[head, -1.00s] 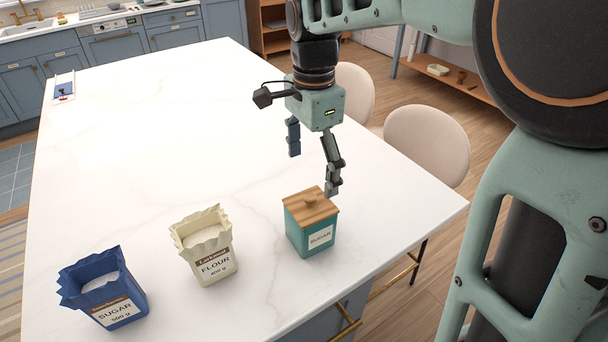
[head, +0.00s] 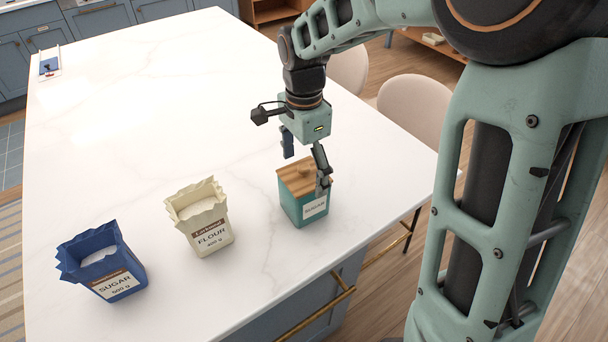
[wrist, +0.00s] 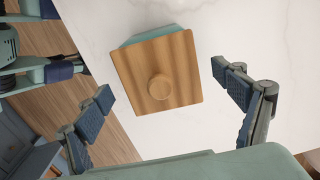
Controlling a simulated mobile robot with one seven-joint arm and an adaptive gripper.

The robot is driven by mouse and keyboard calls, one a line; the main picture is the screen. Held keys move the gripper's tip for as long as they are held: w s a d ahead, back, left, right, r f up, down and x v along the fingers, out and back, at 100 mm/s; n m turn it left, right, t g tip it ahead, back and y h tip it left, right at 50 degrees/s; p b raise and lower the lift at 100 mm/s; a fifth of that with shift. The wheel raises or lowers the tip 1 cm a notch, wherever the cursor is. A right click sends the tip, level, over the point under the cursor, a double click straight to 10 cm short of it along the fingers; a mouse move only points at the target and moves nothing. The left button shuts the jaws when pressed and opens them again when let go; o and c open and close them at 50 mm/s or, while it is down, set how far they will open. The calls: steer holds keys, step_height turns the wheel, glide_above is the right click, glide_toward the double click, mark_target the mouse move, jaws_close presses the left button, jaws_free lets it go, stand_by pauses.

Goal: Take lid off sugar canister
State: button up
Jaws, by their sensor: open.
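The sugar canister (head: 312,208) is a teal box labelled SUGAR, standing upright near the right edge of the white island. Its square wooden lid (head: 296,180) with a round knob sits on top. In the wrist view the lid (wrist: 176,62) and its knob (wrist: 160,87) show from above. My gripper (head: 304,168) is open and empty, just above the lid. In the head view one finger hides part of the lid's right side. In the wrist view the fingers (wrist: 166,95) are spread wide on either side of the lid, apart from the knob.
An open cream flour bag (head: 202,218) stands left of the canister. An open blue sugar bag (head: 105,264) stands farther left. The white island top (head: 150,110) is clear behind them. Two pale chairs (head: 413,108) stand along the right side. A small tray (head: 50,66) lies at the far left.

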steer(key=c, duration=1.2)
steer(key=shift+c, duration=0.2)
